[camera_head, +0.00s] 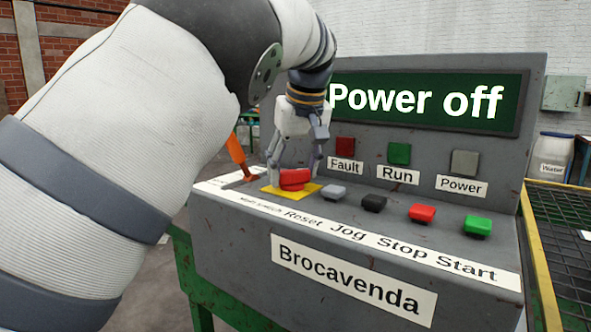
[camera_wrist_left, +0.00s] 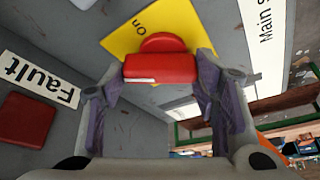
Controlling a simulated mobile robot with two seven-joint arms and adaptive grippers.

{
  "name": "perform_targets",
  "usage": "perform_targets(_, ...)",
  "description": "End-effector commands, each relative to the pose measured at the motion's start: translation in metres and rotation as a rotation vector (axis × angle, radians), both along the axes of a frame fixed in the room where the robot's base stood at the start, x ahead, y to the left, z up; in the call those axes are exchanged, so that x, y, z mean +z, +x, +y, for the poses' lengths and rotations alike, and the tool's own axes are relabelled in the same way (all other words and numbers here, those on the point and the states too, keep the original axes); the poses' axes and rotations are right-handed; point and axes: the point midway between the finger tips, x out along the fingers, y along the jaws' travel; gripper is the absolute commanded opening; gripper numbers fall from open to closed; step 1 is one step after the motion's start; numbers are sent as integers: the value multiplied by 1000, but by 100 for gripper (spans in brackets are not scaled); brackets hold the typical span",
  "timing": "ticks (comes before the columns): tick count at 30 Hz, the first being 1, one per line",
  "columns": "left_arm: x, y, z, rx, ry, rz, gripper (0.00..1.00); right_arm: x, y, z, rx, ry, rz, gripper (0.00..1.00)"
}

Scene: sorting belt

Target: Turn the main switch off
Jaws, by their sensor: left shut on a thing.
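The main switch is a red rotary knob (camera_head: 295,180) on a yellow plate (camera_head: 270,190), at the left end of the grey control panel. My left gripper (camera_head: 296,166) points down at it, its fingers on either side. In the left wrist view the red handle (camera_wrist_left: 160,68) sits between the two fingertips, which are shut on it. The yellow plate shows "On" beside the handle; a white mark lies along one handle edge. Any other plate text is hidden. The green display (camera_head: 425,102) reads "Power off". My right gripper is in neither view.
Grey (camera_head: 333,192), black (camera_head: 373,203), red (camera_head: 422,213) and green (camera_head: 478,225) buttons run right of the knob. An orange lever (camera_head: 236,150) stands left of it. Fault (camera_head: 345,147), Run (camera_head: 399,154) and Power (camera_head: 464,163) lamps sit behind, below the display.

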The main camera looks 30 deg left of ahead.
Motion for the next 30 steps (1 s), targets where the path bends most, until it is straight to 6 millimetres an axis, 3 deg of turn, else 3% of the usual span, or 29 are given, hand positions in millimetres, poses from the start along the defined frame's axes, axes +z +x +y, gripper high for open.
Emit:
perform_targets(15, -6, 4, 1, 442, 1, 7, 27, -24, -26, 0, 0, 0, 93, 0)
perform_targets(30, -2, 2, 1, 601, -2, 4, 27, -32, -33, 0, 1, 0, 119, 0)
